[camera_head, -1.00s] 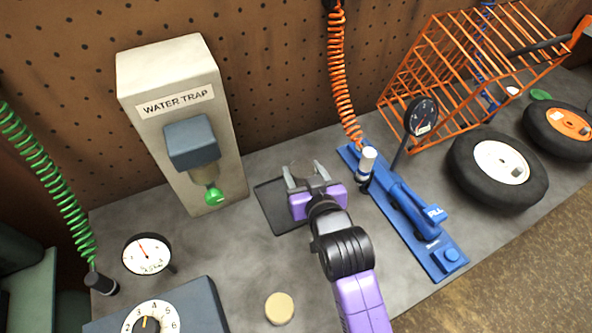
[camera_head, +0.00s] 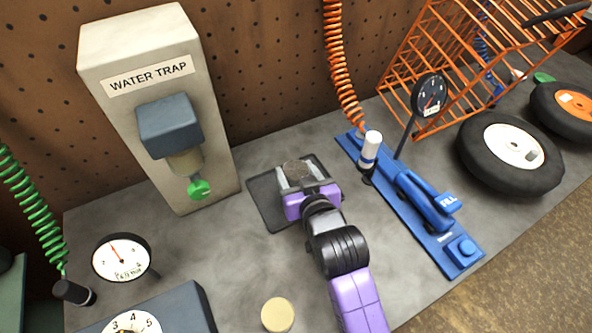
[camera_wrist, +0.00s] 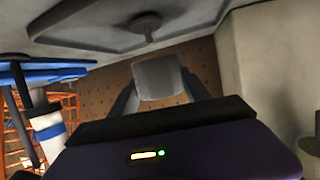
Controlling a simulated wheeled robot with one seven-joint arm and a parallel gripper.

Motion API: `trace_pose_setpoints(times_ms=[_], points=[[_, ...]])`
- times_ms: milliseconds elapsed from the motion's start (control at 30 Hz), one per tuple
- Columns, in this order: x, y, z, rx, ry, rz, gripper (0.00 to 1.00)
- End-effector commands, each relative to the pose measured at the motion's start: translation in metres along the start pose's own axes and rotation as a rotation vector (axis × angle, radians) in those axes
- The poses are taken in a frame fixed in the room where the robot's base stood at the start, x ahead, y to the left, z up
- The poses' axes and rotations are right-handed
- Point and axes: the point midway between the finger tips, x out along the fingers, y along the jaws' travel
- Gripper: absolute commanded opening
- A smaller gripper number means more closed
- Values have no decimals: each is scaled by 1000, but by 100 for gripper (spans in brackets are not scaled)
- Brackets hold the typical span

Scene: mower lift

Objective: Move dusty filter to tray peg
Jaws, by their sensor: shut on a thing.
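My gripper (camera_head: 300,180) is shut on the dusty filter (camera_head: 296,171), whose brownish-grey round top shows between the fingertips in the head view. In the wrist view the filter (camera_wrist: 158,78) is a pale grey, blurred body between the two fingers. The dark grey tray (camera_head: 263,203) lies flat on the bench under and behind my gripper. The tray's rim and its short peg (camera_wrist: 146,24) show at the top of the wrist view, which looks upside down. The filter appears apart from the peg. In the head view the peg is hidden.
The water trap (camera_head: 165,110) stands left of the tray, and the blue pump (camera_head: 415,205) with its gauge (camera_head: 429,96) stands close on the right. A cream disc (camera_head: 278,314) lies at the front. Wheels (camera_head: 512,153) and an orange cage (camera_head: 430,75) are farther right.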

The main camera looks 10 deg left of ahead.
Motion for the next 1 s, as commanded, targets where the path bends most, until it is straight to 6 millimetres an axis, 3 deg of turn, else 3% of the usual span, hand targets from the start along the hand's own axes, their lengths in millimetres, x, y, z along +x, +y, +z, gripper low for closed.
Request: trace_pose_setpoints(times_ms=[100, 300, 1000], points=[[6, 0, 16, 0, 0, 0, 10], [10, 0, 27, 0, 0, -1, 10], [9, 0, 26, 0, 0, 0, 10]])
